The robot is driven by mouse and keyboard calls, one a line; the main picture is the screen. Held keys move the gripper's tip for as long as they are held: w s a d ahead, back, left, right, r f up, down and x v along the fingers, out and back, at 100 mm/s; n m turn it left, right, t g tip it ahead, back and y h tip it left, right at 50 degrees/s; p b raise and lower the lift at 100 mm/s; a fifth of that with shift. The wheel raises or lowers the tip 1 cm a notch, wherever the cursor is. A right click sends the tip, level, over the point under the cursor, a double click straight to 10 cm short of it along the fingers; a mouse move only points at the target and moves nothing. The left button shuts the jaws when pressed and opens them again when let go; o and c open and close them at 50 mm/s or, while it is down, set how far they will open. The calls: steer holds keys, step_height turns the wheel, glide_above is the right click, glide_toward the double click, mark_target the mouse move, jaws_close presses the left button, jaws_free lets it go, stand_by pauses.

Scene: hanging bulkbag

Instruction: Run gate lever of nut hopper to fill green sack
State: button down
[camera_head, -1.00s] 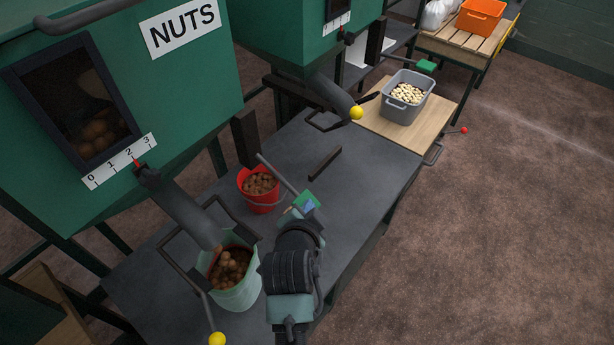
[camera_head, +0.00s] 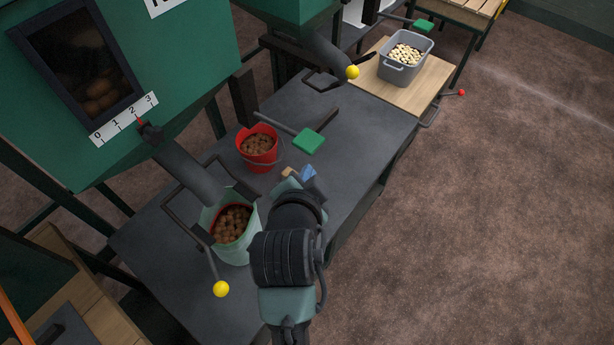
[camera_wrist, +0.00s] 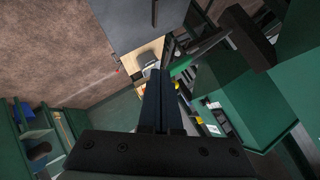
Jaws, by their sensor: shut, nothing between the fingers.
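The pale green sack (camera_head: 232,249) hangs open under the dark chute (camera_head: 185,168) of the nut hopper (camera_head: 190,85). Brown nuts (camera_head: 234,222) show inside it, below a red band near its mouth. A lever with a green paddle (camera_head: 308,141) comes out from beside this hopper. A rod with a yellow ball (camera_head: 221,289) sits beside the sack. My gripper (camera_head: 299,173) is just below the green paddle, apart from it, right of the sack. The wrist view shows its fingers (camera_wrist: 160,90) shut and empty. The fingertips are partly hidden in the head view.
A red bucket (camera_head: 258,147) of nuts stands on the grey table (camera_head: 345,150), left of my gripper. A second hopper's chute (camera_head: 325,52) has another yellow ball (camera_head: 352,72). A grey tub (camera_head: 404,66) stands on a wooden board. The floor at right is clear.

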steer(key=shift+v, duration=0.85)
steer(key=shift+r, duration=0.1)
steer(key=w+r+n+t, duration=0.25)
steer(key=r+t, duration=0.25)
steer(key=r, duration=1)
steer(key=w+r+n+t, duration=0.2)
steer(key=r+n+t, duration=0.15)
steer(key=r, duration=1.15)
steer(key=s+r+n+t, duration=0.1)
steer(key=s+r+t, duration=0.1)
steer(key=r, duration=0.5)
steer(key=s+r+n+t, duration=0.1)
steer(key=s+r+t, duration=0.2)
steer(key=s+r, duration=0.2)
steer(key=s+d+r+n+t+y, duration=0.1)
steer(key=s+r+n+t, duration=0.1)
steer(key=r, duration=0.7)
steer(key=shift+s+t, duration=0.45)
steer(key=shift+s, duration=0.45)
